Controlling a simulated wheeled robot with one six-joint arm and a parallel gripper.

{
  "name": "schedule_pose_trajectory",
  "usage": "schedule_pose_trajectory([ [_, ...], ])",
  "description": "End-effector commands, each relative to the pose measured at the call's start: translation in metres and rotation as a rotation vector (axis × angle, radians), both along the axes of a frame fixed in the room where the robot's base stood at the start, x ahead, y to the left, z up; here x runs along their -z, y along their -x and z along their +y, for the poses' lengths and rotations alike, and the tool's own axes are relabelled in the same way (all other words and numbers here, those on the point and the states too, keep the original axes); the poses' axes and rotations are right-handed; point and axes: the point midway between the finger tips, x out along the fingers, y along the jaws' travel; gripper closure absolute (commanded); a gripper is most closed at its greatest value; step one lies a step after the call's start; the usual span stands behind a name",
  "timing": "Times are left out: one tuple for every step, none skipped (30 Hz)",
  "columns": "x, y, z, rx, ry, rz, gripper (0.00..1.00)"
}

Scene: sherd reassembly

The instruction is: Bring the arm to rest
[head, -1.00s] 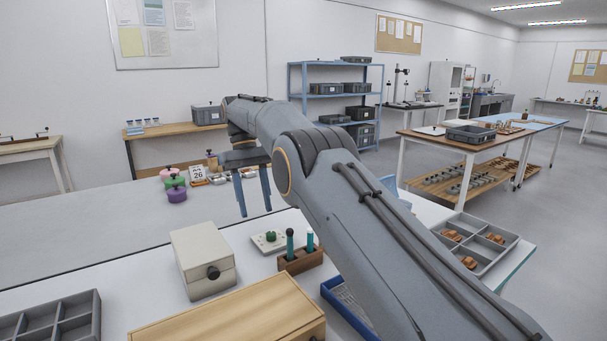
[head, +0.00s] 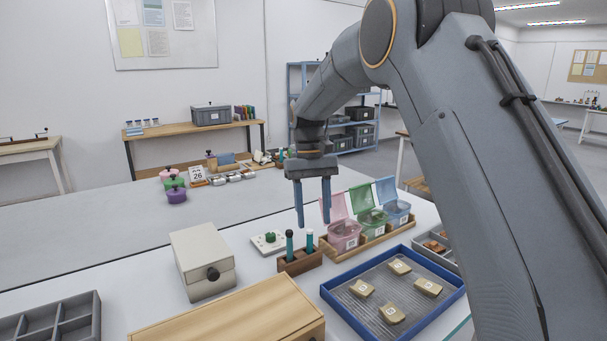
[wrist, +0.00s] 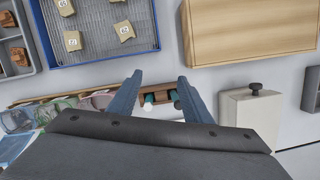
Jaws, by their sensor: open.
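My gripper (head: 314,213) is open and empty. In the head view it hangs pointing down above the table, over the area behind the small wooden holder (head: 301,262) with teal-topped tools. In the wrist view my two fingers (wrist: 158,88) stand apart, with the holder (wrist: 158,98) showing between them and nothing held. My arm bends high across the right of the head view.
A blue tray (head: 327,291) holds several numbered sherds. Pink, green and blue lidded bins (head: 345,236) stand open behind it. A cream box (head: 203,262), a wooden box (head: 228,318) and grey compartment trays (head: 88,302) also stand on the table.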

Motion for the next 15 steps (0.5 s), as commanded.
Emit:
schedule_pose_trajectory([
  [0.0,0.015,-0.017,0.023,-0.004,-0.012,0.55],
  [0.002,0.024,-0.027,0.035,-0.007,-0.021,0.55],
  [0.005,0.035,-0.038,0.05,-0.01,-0.034,0.55],
  [0.008,0.045,-0.047,0.062,-0.012,-0.042,0.55],
  [0.01,0.054,-0.055,0.076,-0.015,-0.052,0.55],
  [0.013,0.068,-0.066,0.091,-0.017,-0.064,0.55],
  [0.016,0.079,-0.074,0.103,-0.019,-0.073,0.55],
  [0.019,0.09,-0.082,0.115,-0.021,-0.082,0.55],
  [0.023,0.106,-0.092,0.131,-0.024,-0.093,0.55],
  [0.026,0.118,-0.1,0.144,-0.025,-0.103,0.55],
  [0.029,0.131,-0.106,0.156,-0.026,-0.111,0.55],
  [0.034,0.149,-0.116,0.173,-0.028,-0.124,0.55],
  [0.038,0.162,-0.122,0.185,-0.03,-0.134,0.55],
  [0.041,0.176,-0.128,0.197,-0.031,-0.143,0.55],
  [0.046,0.194,-0.136,0.213,-0.032,-0.154,0.55],
])
